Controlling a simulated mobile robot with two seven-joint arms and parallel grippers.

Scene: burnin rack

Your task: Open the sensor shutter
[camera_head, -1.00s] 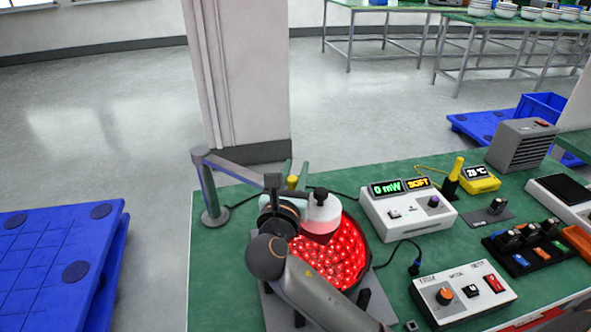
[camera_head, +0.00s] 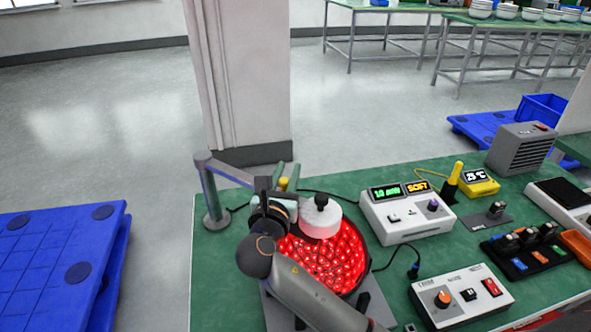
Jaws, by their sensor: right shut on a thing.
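A round white sensor head (camera_head: 320,220) with a dark knob on top sits over the back of a round array of glowing red lights (camera_head: 322,262). I cannot make out the shutter leaf itself. A small yellow piece (camera_head: 283,184) shows just left of and behind the white head. My right gripper (camera_head: 288,181) reaches over the array's left side, its greenish fingers shut on this yellow piece. My right wrist and forearm hide the array's left and front parts. My left gripper is not in view.
A white meter box (camera_head: 408,218) right of the array shows a small green mW reading and "SOFT". A grey post with an arm (camera_head: 213,190) stands behind left. A control box (camera_head: 462,295), yellow thermometer (camera_head: 480,182) and switch tray (camera_head: 528,250) stand to the right.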

